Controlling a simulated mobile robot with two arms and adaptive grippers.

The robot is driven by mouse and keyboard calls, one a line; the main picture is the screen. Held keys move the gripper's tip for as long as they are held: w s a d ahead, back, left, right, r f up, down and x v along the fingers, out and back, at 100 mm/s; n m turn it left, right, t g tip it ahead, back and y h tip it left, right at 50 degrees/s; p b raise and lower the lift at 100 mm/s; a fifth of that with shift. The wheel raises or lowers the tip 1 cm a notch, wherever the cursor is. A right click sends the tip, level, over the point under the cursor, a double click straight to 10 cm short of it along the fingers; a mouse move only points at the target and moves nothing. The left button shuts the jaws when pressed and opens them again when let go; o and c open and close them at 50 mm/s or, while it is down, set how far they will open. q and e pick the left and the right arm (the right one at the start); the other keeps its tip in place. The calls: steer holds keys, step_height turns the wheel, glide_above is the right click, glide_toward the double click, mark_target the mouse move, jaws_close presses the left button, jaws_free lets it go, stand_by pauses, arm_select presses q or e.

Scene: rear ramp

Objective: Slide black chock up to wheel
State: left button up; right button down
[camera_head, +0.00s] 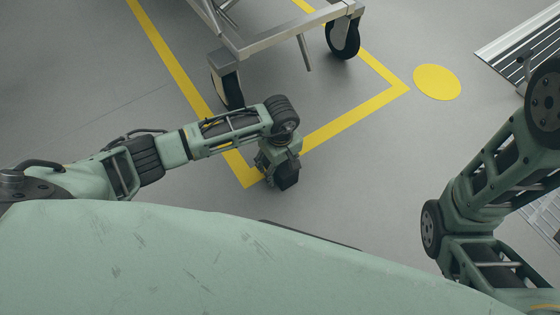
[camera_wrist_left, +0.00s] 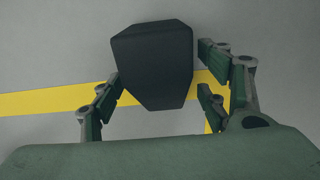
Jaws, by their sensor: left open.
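The black chock (camera_head: 289,178) is on the floor under my left gripper (camera_head: 276,168), partly hidden by it in the head view. In the left wrist view the dark chock (camera_wrist_left: 152,62) lies between the spread fingers of my left gripper (camera_wrist_left: 160,75). The fingers are open on both sides of it, with a small gap on the right; contact on the left I cannot tell. The nearest cart wheel (camera_head: 229,87) stands beyond the chock, up and to the left, apart from it. My right gripper is out of view; only its arm shows at the right.
A grey metal cart frame (camera_head: 270,38) stands above, with a second wheel (camera_head: 343,37) at the back. Yellow floor lines (camera_head: 335,122) meet near the chock. A yellow disc (camera_head: 437,82) and a ribbed ramp (camera_head: 520,50) are at the right. Bare floor lies between.

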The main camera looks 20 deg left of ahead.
arm_select(q)
steer(key=shift+f, duration=0.7)
steer(key=shift+c, duration=0.5)
jaws_close()
steer(key=shift+w+a+b, duration=0.55)
steer(key=shift+w+a, duration=0.3)
steer(key=shift+a, duration=0.25)
steer(key=shift+w+a+b, duration=0.5)
steer(key=shift+w+a, duration=0.3)
steer(key=shift+a, duration=0.25)
steer(key=shift+w+a+b, duration=0.55)
steer(key=shift+w+a, duration=0.3)
steer(key=shift+a, duration=0.25)
steer(key=shift+w+a+b, duration=0.7)
steer(key=shift+w+a, duration=0.15)
steer(key=shift+a, duration=0.25)
steer(key=shift+w+a+b, duration=0.75)
steer(key=shift+w+a, duration=0.05)
steer(key=shift+a, duration=0.25)
steer(key=shift+w+a+b, duration=0.7)
steer(key=shift+w+a, duration=0.15)
steer(key=shift+a, duration=0.25)
steer(key=shift+o, duration=0.4)
jaws_free()
steer(key=shift+d, duration=0.1)
